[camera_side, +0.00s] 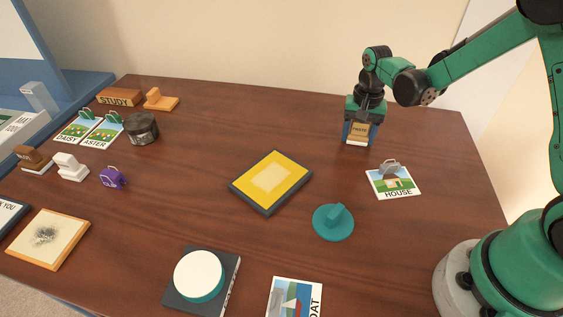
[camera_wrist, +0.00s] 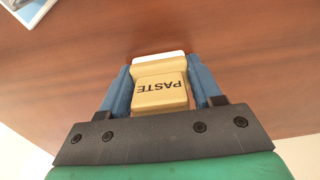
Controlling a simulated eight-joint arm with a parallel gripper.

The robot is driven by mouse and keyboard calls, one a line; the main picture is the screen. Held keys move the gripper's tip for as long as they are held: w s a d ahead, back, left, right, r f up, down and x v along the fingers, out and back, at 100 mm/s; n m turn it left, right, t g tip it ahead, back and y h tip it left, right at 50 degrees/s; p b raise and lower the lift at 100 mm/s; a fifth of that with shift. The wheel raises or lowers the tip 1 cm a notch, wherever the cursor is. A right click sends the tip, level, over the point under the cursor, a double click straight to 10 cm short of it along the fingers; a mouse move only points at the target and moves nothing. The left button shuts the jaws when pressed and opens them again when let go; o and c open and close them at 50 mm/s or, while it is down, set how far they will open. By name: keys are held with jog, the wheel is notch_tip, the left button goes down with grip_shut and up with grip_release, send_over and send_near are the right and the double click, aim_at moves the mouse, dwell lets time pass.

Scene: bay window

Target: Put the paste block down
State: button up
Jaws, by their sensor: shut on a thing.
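The paste block (camera_side: 359,130) is a tan block lettered PASTE with a white lower part. It also shows in the wrist view (camera_wrist: 160,91), between two blue fingers. My gripper (camera_side: 358,136) is shut on it, pointing down at the back right of the brown table (camera_side: 230,126). The block is upright with its white part down. It is at or just above the table top; I cannot tell whether it touches. In the wrist view my gripper (camera_wrist: 160,88) has one finger on each side of the block.
The HOUSE card (camera_side: 393,181) with a grey clip lies in front of my gripper. A yellow pad (camera_side: 257,188) and a teal lid-like disc (camera_side: 333,221) lie nearer the middle. Stamps, cards and a dark round tin (camera_side: 141,128) are at left. The table left of my gripper is clear.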

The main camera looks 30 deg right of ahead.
jog(key=shift+f, duration=0.2)
jog(key=o, duration=1.3)
jog(key=shift+o, duration=0.2)
notch_tip(320, 180, up, 12)
jog(key=shift+f, duration=0.25)
jog(key=shift+s+a+r, duration=0.1)
jog(key=shift+a+r, duration=0.05)
jog(key=shift+r, duration=0.4)
jog(key=s+a+r+n+t, duration=0.1)
jog(key=s+a+n+t, duration=0.6)
jog(key=s+n, duration=0.1)
jog(key=shift+s+a+r+n, duration=0.2)
jog(key=shift+s+n, duration=0.05)
jog(key=shift+n, duration=0.25)
